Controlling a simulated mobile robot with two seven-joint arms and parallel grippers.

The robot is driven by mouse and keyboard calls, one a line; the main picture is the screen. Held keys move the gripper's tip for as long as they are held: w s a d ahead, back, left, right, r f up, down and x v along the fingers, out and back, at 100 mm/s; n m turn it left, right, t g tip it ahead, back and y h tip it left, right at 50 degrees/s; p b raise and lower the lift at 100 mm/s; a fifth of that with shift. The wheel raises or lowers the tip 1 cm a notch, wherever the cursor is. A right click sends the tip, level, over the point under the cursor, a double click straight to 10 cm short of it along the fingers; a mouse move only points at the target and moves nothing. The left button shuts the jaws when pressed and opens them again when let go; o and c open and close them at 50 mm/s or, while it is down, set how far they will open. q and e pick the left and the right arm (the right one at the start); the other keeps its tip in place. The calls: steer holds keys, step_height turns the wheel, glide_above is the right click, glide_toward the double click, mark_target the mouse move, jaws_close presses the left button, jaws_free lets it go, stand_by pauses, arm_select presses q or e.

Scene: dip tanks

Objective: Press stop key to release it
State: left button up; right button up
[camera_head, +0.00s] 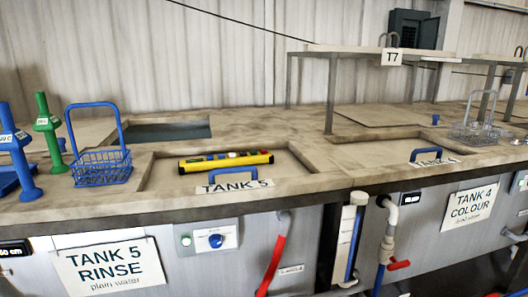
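A yellow hand-held control box (226,162) with several small keys on its top lies across the lid of tank 5. A whitish key and reddish keys show toward its right end. The keys are too small to tell which one is the stop key or whether it is pressed in. Neither of my grippers is in view.
A blue-handled lid marked TANK 5 (234,186) lies under the control box. A blue wire basket (102,166) stands to its left, beside green (49,130) and blue (18,155) posts. A panel with a blue knob (216,241) is on the tank front below.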

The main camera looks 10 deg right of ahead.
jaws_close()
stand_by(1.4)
